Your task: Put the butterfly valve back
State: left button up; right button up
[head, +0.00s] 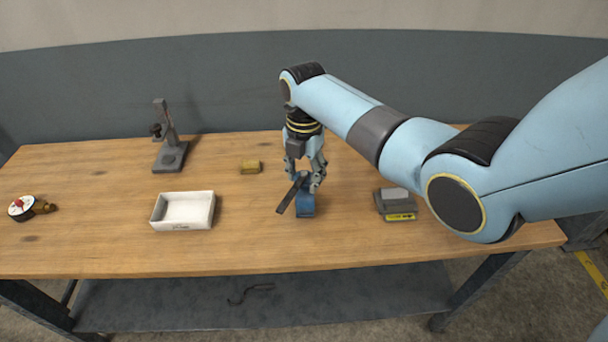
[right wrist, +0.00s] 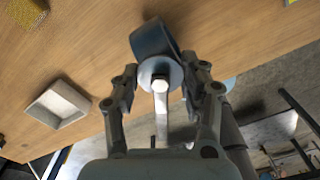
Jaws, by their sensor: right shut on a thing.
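The butterfly valve (head: 306,206) has a blue body and a long dark lever that slants down to the left. It is at the middle of the wooden table, under my right gripper (head: 304,180). My right gripper is shut on the valve. In the right wrist view, the valve's blue-grey body (right wrist: 153,38) shows beyond the fingertips of the gripper (right wrist: 163,88), with a round collar and pale lever between the fingers. I cannot tell whether the valve touches the table. My left gripper is not in view.
A white tray (head: 160,213) lies left of the valve. A yellow block (head: 251,167) and a grey stand (head: 170,157) are behind. A grey box with a yellow label (head: 398,205) is to the right. A round gauge with a brass fitting (head: 22,208) lies far left. The table front is clear.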

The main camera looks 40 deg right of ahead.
jog(key=shift+w+f, duration=0.1)
jog(key=shift+f, duration=0.15)
jog(key=shift+f, duration=0.1)
jog(key=o, duration=1.3)
notch_tip(320, 180, up, 12)
